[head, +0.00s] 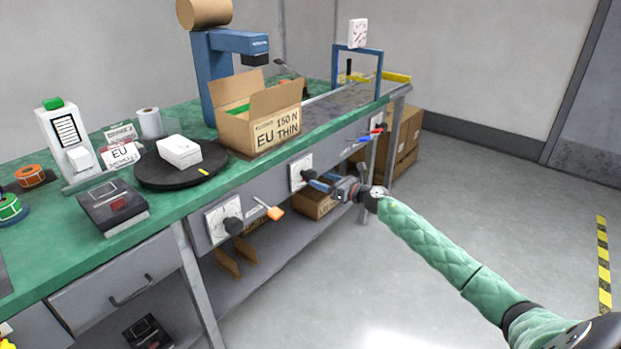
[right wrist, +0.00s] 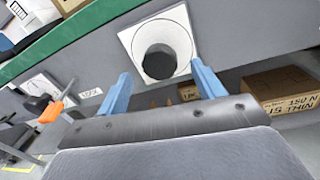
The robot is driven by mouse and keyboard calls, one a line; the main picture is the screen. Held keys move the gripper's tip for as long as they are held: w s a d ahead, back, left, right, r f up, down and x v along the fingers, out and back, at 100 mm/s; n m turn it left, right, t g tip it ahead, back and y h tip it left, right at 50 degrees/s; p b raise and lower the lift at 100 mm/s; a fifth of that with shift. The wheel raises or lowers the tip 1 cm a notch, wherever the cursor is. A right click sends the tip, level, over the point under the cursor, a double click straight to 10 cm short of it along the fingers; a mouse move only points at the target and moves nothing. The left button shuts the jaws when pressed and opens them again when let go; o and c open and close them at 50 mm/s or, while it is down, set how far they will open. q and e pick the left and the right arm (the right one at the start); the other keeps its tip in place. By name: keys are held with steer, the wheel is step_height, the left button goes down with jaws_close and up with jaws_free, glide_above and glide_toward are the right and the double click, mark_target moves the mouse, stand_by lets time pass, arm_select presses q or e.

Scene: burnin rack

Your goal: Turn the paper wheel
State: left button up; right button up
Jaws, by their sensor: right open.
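Two dark round knobs on white square plates are set in the front of the bench. The farther knob (head: 308,176) is in front of my right gripper (head: 320,181); its plate (head: 300,162) has markings too small to read. In the right wrist view this knob (right wrist: 159,63) lies between the two blue fingers of my right gripper (right wrist: 161,70), which is open. I cannot tell whether the fingers touch it. The nearer knob (head: 232,225) stands to the left. No readable label tells which is the paper wheel. My left gripper is out of view.
An orange-tipped lever (head: 273,212) sticks out between the knobs. The green bench top (head: 230,172) carries an open carton (head: 272,125), a black turntable (head: 155,177) with a white box (head: 179,151), and a blue stand (head: 203,80). Cartons (head: 314,204) lie below. The floor at right is clear.

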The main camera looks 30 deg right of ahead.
mark_target(314, 178)
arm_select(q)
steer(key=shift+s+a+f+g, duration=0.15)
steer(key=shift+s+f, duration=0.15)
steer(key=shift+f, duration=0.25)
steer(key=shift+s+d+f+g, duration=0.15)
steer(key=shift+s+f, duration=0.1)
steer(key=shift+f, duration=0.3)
arm_select(e)
steer(key=shift+x, duration=2.85)
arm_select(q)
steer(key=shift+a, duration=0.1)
